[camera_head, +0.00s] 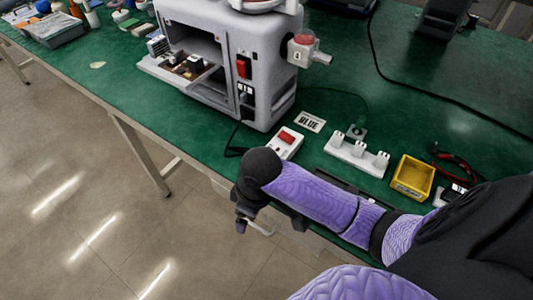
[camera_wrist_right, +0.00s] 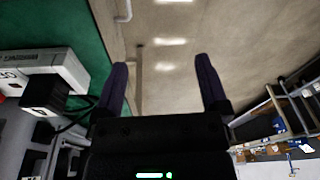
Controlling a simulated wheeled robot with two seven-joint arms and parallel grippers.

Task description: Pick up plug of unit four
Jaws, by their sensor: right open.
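A grey machine (camera_head: 258,60) stands on the green table, its front flap open. A white socket box with a red switch (camera_head: 286,143) sits in front of it, near the table edge. A black plug (camera_wrist_right: 45,95) with a black cable shows beside a white box (camera_wrist_right: 55,65) at the left of the right wrist view; I cannot read a unit number on it. My right gripper (camera_head: 253,224) is past the table's front edge, apart from the socket box. In the right wrist view its fingers (camera_wrist_right: 162,78) are spread and empty, with floor behind them. My left gripper is not in view.
A black cable (camera_head: 410,80) crosses the table behind. My right forearm covers part of the front edge. The floor at left is clear.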

